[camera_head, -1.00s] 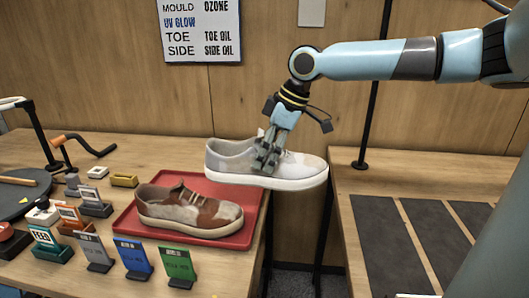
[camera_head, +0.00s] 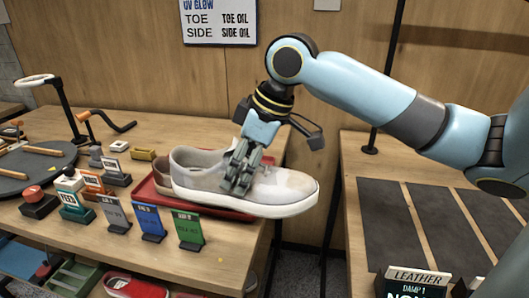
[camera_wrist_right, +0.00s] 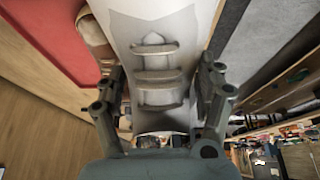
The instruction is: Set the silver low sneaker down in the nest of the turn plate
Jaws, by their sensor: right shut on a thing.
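My right gripper (camera_head: 243,170) is shut on the silver low sneaker (camera_head: 285,190), a pale grey shoe with a white sole. It holds the sneaker level, toe to the right, in front of the red tray. In the right wrist view the fingers (camera_wrist_right: 165,95) straddle the sneaker's upper (camera_wrist_right: 155,30) across the laces. The turn plate (camera_head: 30,165) is a dark round disc at the far left, with wooden bars on it; it is cut by the picture edge. A brown sneaker (camera_head: 162,165) on the tray is mostly hidden behind the silver one. My left gripper is not in view.
The red tray (camera_head: 150,195) lies on the wooden table. Several small stands, including blue (camera_head: 148,222) and green (camera_head: 188,228) cards, line the front edge. A lamp post (camera_head: 65,108) and crank (camera_head: 108,122) stand behind. Dark mats (camera_head: 400,225) cover the right table, across a gap.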

